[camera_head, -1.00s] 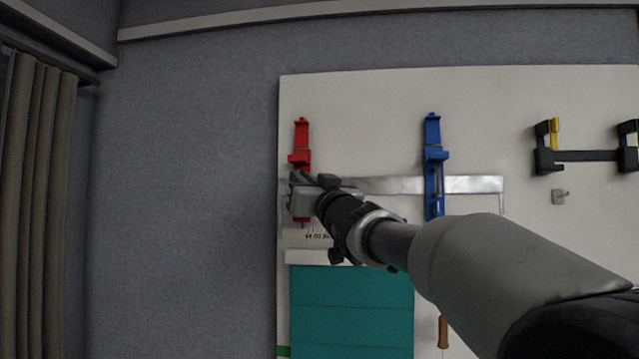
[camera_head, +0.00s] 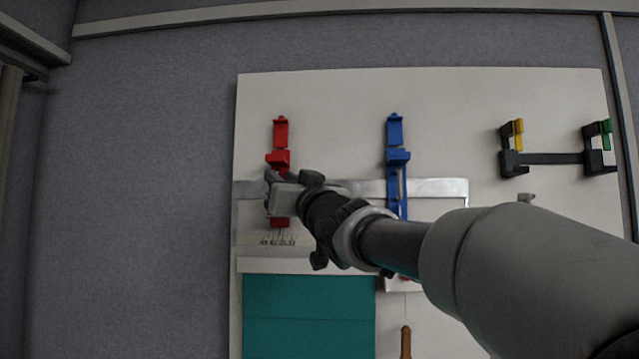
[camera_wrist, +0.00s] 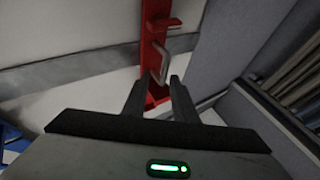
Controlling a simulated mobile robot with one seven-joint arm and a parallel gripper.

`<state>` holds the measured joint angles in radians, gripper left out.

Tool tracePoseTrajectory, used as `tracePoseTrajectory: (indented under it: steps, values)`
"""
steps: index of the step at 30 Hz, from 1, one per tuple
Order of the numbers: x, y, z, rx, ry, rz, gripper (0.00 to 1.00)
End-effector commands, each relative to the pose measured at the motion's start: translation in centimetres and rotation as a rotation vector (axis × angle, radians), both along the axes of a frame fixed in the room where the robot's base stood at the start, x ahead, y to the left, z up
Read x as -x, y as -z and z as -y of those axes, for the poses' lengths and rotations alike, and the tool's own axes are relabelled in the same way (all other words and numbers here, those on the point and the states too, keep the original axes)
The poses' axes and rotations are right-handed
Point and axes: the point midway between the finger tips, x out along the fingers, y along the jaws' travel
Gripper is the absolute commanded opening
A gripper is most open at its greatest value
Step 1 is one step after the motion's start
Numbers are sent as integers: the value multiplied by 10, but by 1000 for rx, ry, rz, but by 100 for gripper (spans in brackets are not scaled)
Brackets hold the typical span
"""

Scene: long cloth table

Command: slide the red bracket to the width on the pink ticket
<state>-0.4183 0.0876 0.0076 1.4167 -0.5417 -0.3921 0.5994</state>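The red bracket (camera_head: 280,133) hangs upright on the metal rail (camera_head: 350,189) near the left side of the white board. Its lower end shows below my gripper (camera_head: 272,186), which covers its middle at the rail. In the wrist view the red bracket (camera_wrist: 154,28) carries a small grey metal handle (camera_wrist: 161,62). My gripper (camera_wrist: 159,77) has one dark finger on each side of this handle, close against it. A scale strip with small numbers (camera_head: 272,241) lies just under the bracket. I cannot make out a pink ticket; my arm hides part of the board.
A blue bracket (camera_head: 397,158) stands on the rail to the right. A black holder with yellow and green parts (camera_head: 550,158) is farther right. A teal panel (camera_head: 305,315) fills the board's lower left. The rail between the brackets looks clear apart from my arm.

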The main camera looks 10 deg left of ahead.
Motion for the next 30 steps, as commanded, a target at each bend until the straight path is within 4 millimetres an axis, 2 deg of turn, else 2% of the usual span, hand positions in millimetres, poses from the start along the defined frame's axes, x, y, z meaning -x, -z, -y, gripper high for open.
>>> tracePoseTrajectory:
  steps: [8,13,30]
  values:
    - [0,3,-1,1,-2,-4,26]
    - [10,9,7,1,-1,-4,26]
    - [106,58,78,1,0,-2,26]
